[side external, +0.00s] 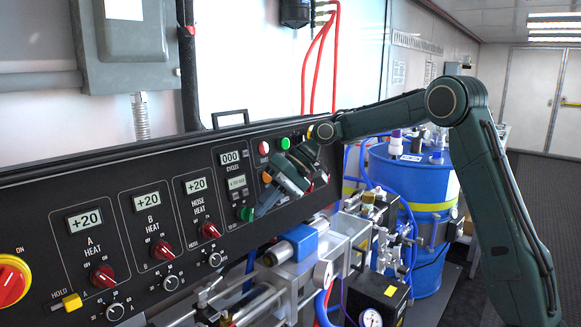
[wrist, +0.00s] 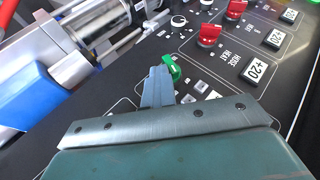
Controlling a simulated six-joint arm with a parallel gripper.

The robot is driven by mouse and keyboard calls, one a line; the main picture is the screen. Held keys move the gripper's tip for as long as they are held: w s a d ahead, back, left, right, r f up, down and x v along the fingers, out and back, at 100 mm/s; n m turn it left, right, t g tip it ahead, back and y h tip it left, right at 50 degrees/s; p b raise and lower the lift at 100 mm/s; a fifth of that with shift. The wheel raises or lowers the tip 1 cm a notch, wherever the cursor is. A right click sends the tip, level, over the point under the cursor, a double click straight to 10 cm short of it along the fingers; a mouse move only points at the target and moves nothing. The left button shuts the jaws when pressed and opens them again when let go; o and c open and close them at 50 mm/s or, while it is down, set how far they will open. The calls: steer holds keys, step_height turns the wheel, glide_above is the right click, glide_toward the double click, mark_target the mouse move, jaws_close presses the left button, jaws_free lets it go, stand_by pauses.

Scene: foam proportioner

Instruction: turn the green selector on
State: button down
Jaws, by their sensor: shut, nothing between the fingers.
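The green selector (side external: 246,214) is a small knob on the black control panel, at the lower left of my gripper in the side view. In the wrist view the green selector (wrist: 174,68) shows just beyond the fingertips, partly hidden by them. My gripper (side external: 262,208) is shut and empty, its fingers pointing down and left at the panel beside the selector. In the wrist view the closed fingers of my gripper (wrist: 158,74) overlap the selector's edge. I cannot tell whether they touch it.
Red heat knobs (side external: 210,230) and displays (side external: 196,186) line the panel to the left. Round lit buttons (side external: 285,143) sit above my gripper. A blue drum (side external: 415,180) stands behind at the right.

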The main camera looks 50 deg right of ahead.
steer(key=shift+s+a+f, duration=0.1)
steer(key=shift+a+f, duration=0.05)
steer(key=shift+f, duration=0.2)
steer(key=shift+f+m+y, duration=0.3)
steer(key=shift+f+y, duration=0.1)
steer(key=shift+y, duration=0.4)
steer(key=shift+s+d+f, duration=0.1)
steer(key=shift+d+f, duration=0.1)
steer(key=shift+f, duration=0.05)
steer(key=shift+r, duration=0.85)
